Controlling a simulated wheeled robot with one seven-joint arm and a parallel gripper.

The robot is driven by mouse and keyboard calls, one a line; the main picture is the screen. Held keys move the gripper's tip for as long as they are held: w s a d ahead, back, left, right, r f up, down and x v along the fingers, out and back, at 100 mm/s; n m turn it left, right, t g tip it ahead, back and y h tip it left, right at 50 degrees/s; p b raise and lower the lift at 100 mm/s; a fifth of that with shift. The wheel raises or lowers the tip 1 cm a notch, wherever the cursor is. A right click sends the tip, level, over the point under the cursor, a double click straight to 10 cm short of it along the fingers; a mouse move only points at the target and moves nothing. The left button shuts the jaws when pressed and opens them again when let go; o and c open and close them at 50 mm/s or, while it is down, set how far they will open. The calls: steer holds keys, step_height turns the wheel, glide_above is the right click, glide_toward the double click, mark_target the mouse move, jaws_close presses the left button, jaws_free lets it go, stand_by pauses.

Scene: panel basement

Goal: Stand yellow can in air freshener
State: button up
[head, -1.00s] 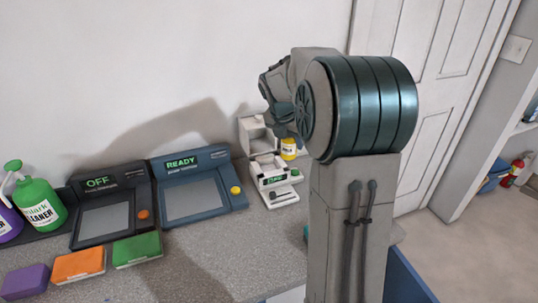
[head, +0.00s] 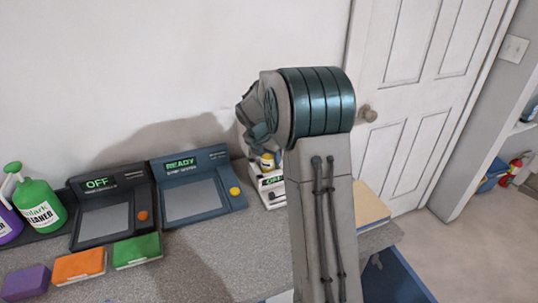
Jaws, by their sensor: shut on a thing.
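The yellow can (head: 267,163), with a pale band, shows in the head view just below my gripper (head: 264,150). My gripper is shut on it and points down; its fingers are mostly hidden by my wrist. The can overlaps the white air freshener (head: 270,183), a device with a green-lit display on its front. I cannot tell whether the can is above it or touching it. My arm hides most of the air freshener's upper and right parts.
To the left are a blue device reading READY (head: 190,190) and a black device reading OFF (head: 105,212). Purple, orange and green blocks (head: 137,250) lie in front. Spray bottles (head: 40,205) stand at the far left. A tan flat thing (head: 370,208) lies right of my arm.

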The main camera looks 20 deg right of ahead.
steer(key=o, duration=1)
steer(key=shift+f, duration=0.1)
steer(key=v, duration=1.2)
steer(key=s+a+f+m+y, duration=0.1)
steer(key=s+a+m, duration=0.2)
steer(key=s+m, duration=0.5)
steer(key=s+a+f+m+y, duration=0.1)
steer(key=s+a+m, duration=0.2)
steer(key=s+m, duration=0.6)
steer(key=s+a+f+m+y, duration=0.1)
steer(key=s+a+m, duration=0.2)
steer(key=s+m, duration=0.5)
steer(key=shift+s+a+f+y, duration=0.1)
steer(key=shift+s+f+y, duration=0.1)
steer(key=shift+s, duration=0.95)
steer(key=shift+s+f+y, duration=0.1)
steer(key=shift+s+y, duration=0.1)
steer(key=shift+s, duration=0.95)
